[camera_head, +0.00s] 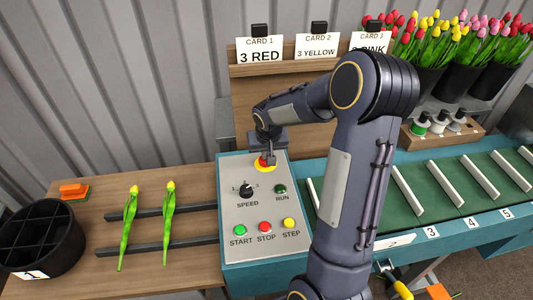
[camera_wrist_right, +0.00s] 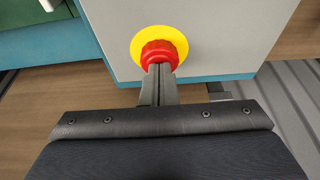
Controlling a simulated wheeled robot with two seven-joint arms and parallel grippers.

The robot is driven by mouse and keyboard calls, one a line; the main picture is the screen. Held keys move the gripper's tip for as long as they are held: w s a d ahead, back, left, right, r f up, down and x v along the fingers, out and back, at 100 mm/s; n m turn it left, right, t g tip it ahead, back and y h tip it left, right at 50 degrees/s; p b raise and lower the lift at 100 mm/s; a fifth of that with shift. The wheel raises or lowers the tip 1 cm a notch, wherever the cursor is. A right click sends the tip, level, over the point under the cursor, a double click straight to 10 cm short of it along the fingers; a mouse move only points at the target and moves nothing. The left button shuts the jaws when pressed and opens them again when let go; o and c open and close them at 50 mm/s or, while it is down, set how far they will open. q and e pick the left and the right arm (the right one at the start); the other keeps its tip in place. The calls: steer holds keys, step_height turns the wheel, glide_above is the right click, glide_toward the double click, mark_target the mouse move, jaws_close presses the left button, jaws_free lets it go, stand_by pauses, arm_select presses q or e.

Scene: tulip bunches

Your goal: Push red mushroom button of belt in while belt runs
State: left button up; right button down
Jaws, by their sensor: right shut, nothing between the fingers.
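The red mushroom button (camera_head: 263,162) sits on a yellow disc at the top of the grey control panel (camera_head: 240,207). My right gripper (camera_head: 269,158) is over the button, its arm reaching across the panel's right side. In the right wrist view the shut, empty fingertips (camera_wrist_right: 159,72) meet the near edge of the red button (camera_wrist_right: 160,50). I cannot tell whether the button is pressed in. The green belt (camera_head: 447,190) with white slats runs right of the panel, partly hidden by my arm. One still frame does not show whether it runs. My left gripper is not in view.
The panel also holds a speed knob (camera_head: 246,189), a dark green run lamp (camera_head: 280,189) and green, red and yellow buttons. Two yellow tulips (camera_head: 168,220) lie across rails at left, near a black bin (camera_head: 42,240). Cards and flower buckets stand behind.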

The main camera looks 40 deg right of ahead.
steer(key=shift+s+a+f, duration=0.15)
steer(key=shift+s+f, duration=0.2)
steer(key=shift+f, duration=0.3)
steer(key=shift+w+r+p, duration=0.1)
steer(key=shift+r+p, duration=0.3)
steer(key=shift+r, duration=0.15)
steer(key=r, duration=0.1)
steer(key=r+p, duration=0.2)
steer(key=shift+w+d+r, duration=0.2)
steer(key=shift+w, duration=0.1)
steer(key=b+v, duration=0.1)
steer(key=v, duration=0.9)
steer(key=shift+r, duration=0.45)
steer(key=shift+a, duration=0.1)
